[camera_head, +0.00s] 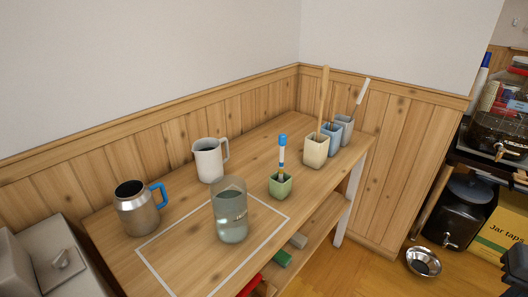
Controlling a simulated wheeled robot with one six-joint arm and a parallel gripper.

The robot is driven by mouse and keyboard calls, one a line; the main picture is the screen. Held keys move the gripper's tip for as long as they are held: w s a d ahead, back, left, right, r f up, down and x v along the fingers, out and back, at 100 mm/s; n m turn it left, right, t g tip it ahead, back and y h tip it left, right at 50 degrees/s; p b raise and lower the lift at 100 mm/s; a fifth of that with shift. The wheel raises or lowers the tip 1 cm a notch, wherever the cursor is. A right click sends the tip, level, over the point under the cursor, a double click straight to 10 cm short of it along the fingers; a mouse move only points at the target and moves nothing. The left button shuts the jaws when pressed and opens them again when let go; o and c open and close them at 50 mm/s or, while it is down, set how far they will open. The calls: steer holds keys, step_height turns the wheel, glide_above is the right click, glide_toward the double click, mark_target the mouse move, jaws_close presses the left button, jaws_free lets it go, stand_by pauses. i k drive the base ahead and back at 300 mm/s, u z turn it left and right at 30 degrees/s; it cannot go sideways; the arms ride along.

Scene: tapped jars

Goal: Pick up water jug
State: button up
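Several vessels stand on a wooden table, and I cannot tell for sure which one is the water jug. A clear glass vessel (230,212) with water in its lower part stands upright near the table's front, inside a white outlined rectangle. A white pitcher (208,161) with a handle on its right stands behind it. A steel jug (137,211) with a blue handle stands to the left. Nothing holds any of them. A dark shape cut off by the right edge may be part of my gripper (517,262). Its fingers cannot be made out.
A green cup (281,186) with a blue-and-white item stands right of the glass. Beige (315,151) and bluish cups with sticks stand at the back right. A steel bowl (423,262) and a black tapped jar (462,211) are on the floor. Grey blocks fill the lower left.

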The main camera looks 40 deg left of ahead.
mark_target(207, 151)
steer(key=z, duration=0.2)
steer(key=i, duration=0.4)
steer(key=u, duration=1.85)
